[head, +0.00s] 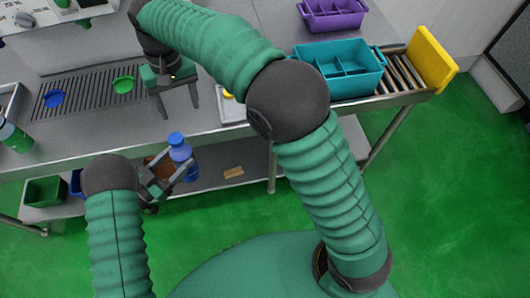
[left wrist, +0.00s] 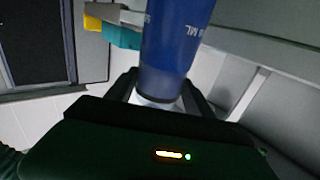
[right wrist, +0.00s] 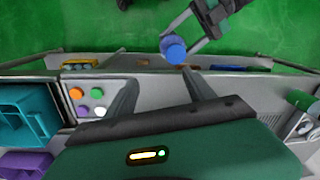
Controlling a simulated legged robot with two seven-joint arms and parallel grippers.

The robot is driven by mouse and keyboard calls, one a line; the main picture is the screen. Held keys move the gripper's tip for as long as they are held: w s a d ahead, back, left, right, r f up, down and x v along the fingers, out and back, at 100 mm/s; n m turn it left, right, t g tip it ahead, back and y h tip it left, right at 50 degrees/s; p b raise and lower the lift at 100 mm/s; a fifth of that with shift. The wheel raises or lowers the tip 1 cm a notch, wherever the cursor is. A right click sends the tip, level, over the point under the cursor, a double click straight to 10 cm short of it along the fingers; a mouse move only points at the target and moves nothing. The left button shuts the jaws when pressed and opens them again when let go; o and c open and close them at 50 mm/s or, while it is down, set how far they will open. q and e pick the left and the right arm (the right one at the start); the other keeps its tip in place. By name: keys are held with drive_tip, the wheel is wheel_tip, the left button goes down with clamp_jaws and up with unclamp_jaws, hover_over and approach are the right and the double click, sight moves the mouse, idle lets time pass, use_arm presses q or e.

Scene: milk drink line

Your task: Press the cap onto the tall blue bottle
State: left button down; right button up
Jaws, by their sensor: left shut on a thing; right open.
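The tall blue bottle (head: 182,155) is held by my left gripper (head: 168,180) in front of the counter's front edge. A brighter blue round top shows at its upper end; I cannot tell how firmly it is seated. The bottle's blue body with white lettering also shows in the left wrist view (left wrist: 176,40), between the fingers. The right wrist view shows its round top (right wrist: 173,48) from above. My right gripper (head: 180,105) is open and empty above the counter, behind and apart from the bottle. It also shows in the right wrist view (right wrist: 160,90).
Blue (head: 54,98) and green (head: 123,84) round pieces lie on the grating. A green bottle (head: 14,135) stands at the left. A teal crate (head: 340,82) is on rollers before a yellow board (head: 432,58); a purple crate (head: 333,14) is behind. A tray (right wrist: 108,88) holds coloured caps.

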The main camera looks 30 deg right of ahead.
drive_tip(key=s+d+f+t, duration=0.1)
drive_tip(key=s+d+f, duration=0.6)
drive_tip(key=s, duration=0.3)
drive_tip(key=s+d+f+t, duration=0.1)
drive_tip(key=s+d+f, duration=0.6)
drive_tip(key=s+d, duration=0.2)
drive_tip(key=shift+s+d+t+h, duration=0.3)
drive_tip(key=shift+s+d+h, duration=0.1)
drive_tip(key=shift+d, duration=0.35)
